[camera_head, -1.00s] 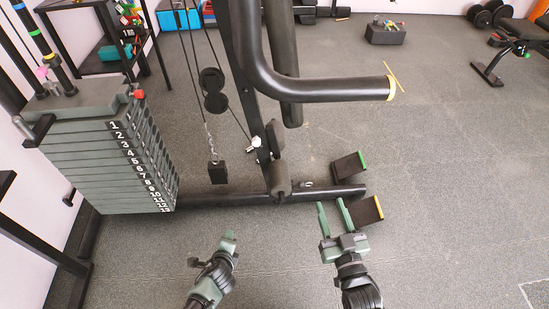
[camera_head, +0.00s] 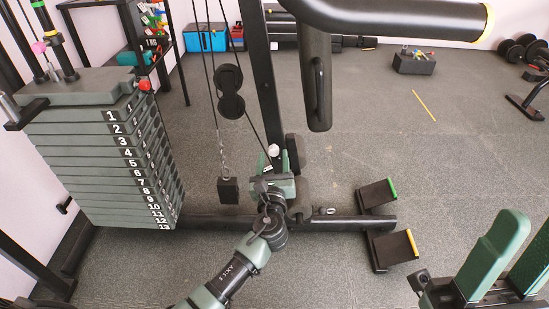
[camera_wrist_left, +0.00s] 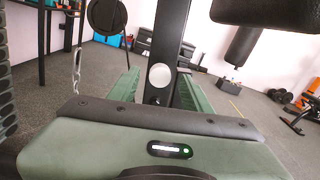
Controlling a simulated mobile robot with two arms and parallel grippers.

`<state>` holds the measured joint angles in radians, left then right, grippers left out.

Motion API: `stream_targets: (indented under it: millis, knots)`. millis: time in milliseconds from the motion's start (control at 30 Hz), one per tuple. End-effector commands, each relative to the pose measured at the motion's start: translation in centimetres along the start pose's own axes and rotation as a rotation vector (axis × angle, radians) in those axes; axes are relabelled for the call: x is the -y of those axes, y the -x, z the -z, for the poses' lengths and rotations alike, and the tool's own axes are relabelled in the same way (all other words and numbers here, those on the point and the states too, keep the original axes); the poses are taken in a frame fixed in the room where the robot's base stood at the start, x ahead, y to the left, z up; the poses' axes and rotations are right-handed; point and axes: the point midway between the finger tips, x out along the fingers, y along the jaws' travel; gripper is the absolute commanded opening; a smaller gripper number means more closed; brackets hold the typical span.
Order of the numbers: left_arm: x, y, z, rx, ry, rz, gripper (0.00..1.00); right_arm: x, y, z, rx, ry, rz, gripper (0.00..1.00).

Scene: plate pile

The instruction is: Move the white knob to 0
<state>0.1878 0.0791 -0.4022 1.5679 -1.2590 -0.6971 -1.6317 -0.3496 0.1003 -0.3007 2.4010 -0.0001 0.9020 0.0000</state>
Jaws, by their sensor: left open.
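The white knob (camera_head: 273,150) is a small round disc on the black upright post (camera_head: 264,85) of the weight machine. It also shows in the left wrist view (camera_wrist_left: 160,76), straight ahead on the post. My left gripper (camera_head: 277,166) is just in front of and below the knob in the head view, and its hand hides the lower post. In the left wrist view its two green fingers (camera_wrist_left: 158,85) are apart, one on each side of the knob, and hold nothing; contact cannot be told. My right gripper (camera_head: 518,245) is open and empty at the lower right.
A numbered weight stack (camera_head: 110,150) stands at the left. A cable with a black pulley (camera_head: 229,90) hangs left of the post. A thick black padded bar (camera_head: 400,18) reaches across above. Two black footrests (camera_head: 390,248) lie at the right of the base. The floor at the right is mostly clear.

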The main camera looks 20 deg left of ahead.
Motion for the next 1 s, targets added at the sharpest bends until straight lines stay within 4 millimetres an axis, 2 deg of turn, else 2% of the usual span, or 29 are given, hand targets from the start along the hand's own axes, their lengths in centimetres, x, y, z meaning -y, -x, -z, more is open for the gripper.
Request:
stream_targets:
  millis: [100, 200, 467, 500, 667, 1000]
  knots:
    - [0.0, -1.5, 0.2, 0.000, 0.000, 0.001, 0.49, 0.0, 0.7, -0.2, 0.002, 0.000, 0.000, 0.41]
    - [0.0, -2.1, 0.1, -0.001, 0.001, 0.001, 0.49, 0.0, 0.8, -0.2, 0.002, 0.000, 0.000, 0.41]
    - [0.0, -2.3, 0.1, -0.002, 0.001, 0.001, 0.49, 0.0, 0.8, -0.2, 0.003, 0.000, 0.000, 0.41]
    - [0.0, -2.3, 0.1, -0.002, 0.001, 0.001, 0.46, 0.0, 0.8, -0.2, 0.003, 0.000, 0.000, 0.41]
    - [0.0, -2.3, 0.1, -0.002, 0.001, 0.001, 0.01, 0.0, 0.8, -0.2, 0.003, 0.000, 0.000, 0.41]
    - [0.0, -2.3, 0.1, -0.002, 0.001, 0.001, 0.00, 0.0, 0.8, -0.3, 0.004, 0.000, 0.000, 0.41]
